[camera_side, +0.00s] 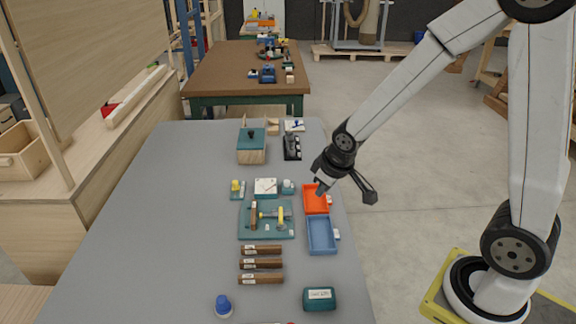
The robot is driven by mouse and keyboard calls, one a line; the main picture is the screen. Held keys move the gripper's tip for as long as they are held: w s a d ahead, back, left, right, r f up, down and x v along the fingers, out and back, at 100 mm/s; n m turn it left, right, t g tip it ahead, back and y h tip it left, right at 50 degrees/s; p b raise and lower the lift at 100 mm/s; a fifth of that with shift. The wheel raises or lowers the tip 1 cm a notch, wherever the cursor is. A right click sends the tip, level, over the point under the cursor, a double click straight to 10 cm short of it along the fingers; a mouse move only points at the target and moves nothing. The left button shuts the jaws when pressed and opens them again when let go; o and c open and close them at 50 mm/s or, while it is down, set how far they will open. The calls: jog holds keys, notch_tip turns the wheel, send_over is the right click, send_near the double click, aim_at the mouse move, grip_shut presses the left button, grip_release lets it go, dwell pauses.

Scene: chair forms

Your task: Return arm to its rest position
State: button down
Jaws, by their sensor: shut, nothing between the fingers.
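My gripper (321,190) is shut and empty. Its tip shows in front of the orange tray (314,206) at the right side of the grey table. I cannot tell how high above the tray it is. My white arm reaches in from the upper right, from a base at the lower right beyond the table's edge.
A blue tray (321,236) sits just in front of the orange one. A teal fixture (249,232), several brown wooden bars (262,264), a teal block (319,299) and a blue-capped item (223,305) lie on the grey table (160,230). Its left side is clear.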

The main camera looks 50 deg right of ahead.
jog(key=s+a+m+g, duration=0.1)
jog(key=s+a, duration=0.2)
jog(key=s, duration=0.5)
jog(key=shift+s+a+g+y, duration=0.15)
jog(key=shift+s+g+y, duration=0.15)
jog(key=shift+y, duration=0.1)
jog(key=shift+r, duration=0.1)
